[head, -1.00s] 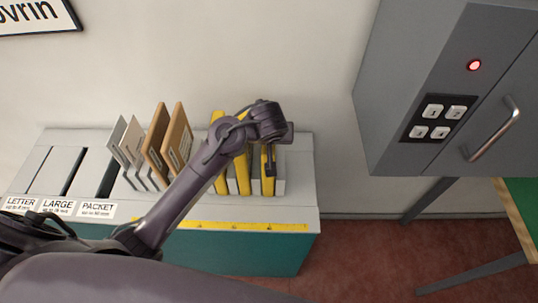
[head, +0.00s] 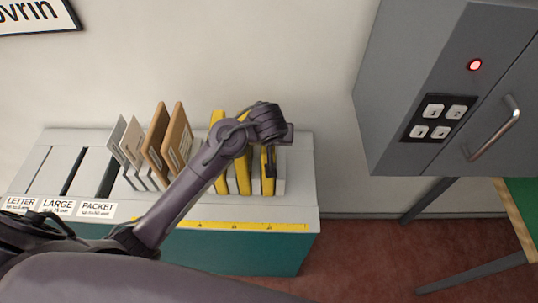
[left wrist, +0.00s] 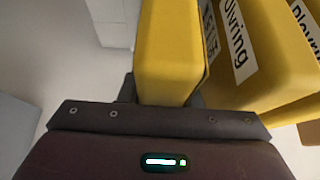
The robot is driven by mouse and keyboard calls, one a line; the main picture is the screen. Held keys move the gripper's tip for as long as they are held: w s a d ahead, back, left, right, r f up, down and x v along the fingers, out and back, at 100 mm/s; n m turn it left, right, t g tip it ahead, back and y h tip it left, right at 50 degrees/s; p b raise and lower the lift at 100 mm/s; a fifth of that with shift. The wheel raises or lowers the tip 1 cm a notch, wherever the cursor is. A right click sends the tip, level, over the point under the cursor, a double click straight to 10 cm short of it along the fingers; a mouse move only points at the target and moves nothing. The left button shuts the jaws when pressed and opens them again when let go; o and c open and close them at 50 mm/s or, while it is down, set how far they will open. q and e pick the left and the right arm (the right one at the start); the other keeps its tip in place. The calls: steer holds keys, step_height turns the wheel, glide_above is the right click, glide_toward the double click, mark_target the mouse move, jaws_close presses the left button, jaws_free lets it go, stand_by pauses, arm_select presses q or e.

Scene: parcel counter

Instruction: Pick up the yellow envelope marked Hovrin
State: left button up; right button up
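Three yellow envelopes stand upright in a rack at the right of the counter: left (head: 219,178), middle (head: 243,174) and right (head: 267,186). My left gripper (head: 269,160) is at the top of the right one. In the left wrist view that envelope (left wrist: 168,50) sits between the fingers (left wrist: 163,98), with no clear gap on either side; its label is not visible. My right gripper is not in view.
Brown packets (head: 167,143) and grey envelopes (head: 124,148) stand left of the yellow ones. The counter (head: 300,180) has slots marked LETTER, LARGE and PACKET at left. A grey cabinet (head: 400,80) with keypad, handle and red light stands at right. A sign ending "ovrin" (head: 35,14) hangs on the wall.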

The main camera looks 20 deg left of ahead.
arm_select(q)
jaws_close()
steer(key=shift+r, duration=0.15)
